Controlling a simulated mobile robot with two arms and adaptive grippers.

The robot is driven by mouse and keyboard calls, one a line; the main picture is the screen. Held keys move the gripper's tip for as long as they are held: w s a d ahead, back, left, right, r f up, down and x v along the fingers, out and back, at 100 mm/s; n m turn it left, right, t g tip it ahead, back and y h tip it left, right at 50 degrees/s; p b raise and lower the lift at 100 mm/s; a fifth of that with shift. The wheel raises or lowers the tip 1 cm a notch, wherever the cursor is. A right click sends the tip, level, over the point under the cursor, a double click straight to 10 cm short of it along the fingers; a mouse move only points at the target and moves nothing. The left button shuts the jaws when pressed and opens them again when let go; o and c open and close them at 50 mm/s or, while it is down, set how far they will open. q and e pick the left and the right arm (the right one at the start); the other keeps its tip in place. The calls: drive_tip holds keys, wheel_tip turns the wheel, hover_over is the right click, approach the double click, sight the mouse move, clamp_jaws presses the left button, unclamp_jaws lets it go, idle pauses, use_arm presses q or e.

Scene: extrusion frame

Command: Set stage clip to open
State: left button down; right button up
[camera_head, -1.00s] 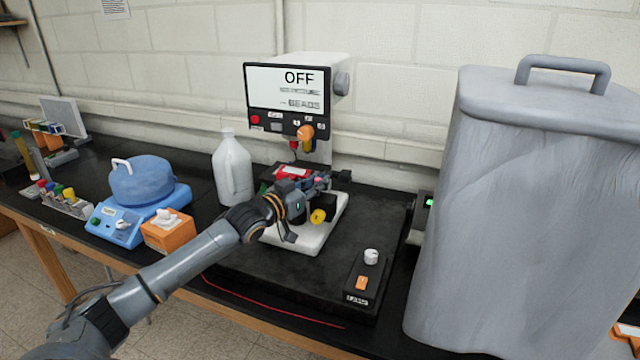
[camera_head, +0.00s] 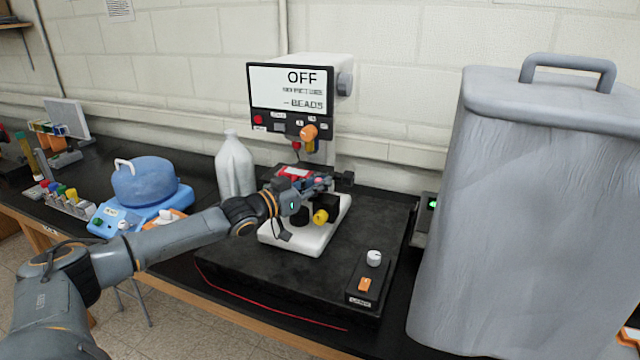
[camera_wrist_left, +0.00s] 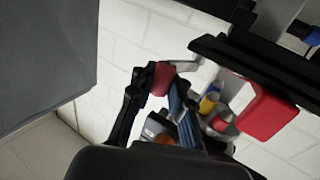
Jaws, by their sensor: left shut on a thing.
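The microscope stands at the middle of the bench, with a white base (camera_head: 292,236) and a screen (camera_head: 290,88) reading OFF. Its dark stage (camera_wrist_left: 262,68) carries a red block (camera_wrist_left: 266,112). My left gripper (camera_head: 322,184) is at the stage. In the left wrist view its two dark fingers are closed around a small red tab (camera_wrist_left: 162,76), with a thin grey metal arm beside it. This looks like the stage clip. In the head view the fingers and the arm hide most of the clip, so its angle is unclear. My right gripper is not in view.
A white jug (camera_head: 234,168) and a blue centrifuge-like device (camera_head: 146,184) stand left of the microscope. A control box with a knob (camera_head: 372,258) sits front right on the black slab. A large grey covered bin (camera_head: 520,210) blocks the right side.

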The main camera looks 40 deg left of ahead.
use_arm(q)
drive_tip(key=shift+f, duration=0.1)
drive_tip(key=c, duration=1.3)
unclamp_jaws()
drive_tip(key=shift+o, duration=0.2)
drive_tip(key=shift+s, duration=0.1)
drive_tip(key=v, duration=1.2)
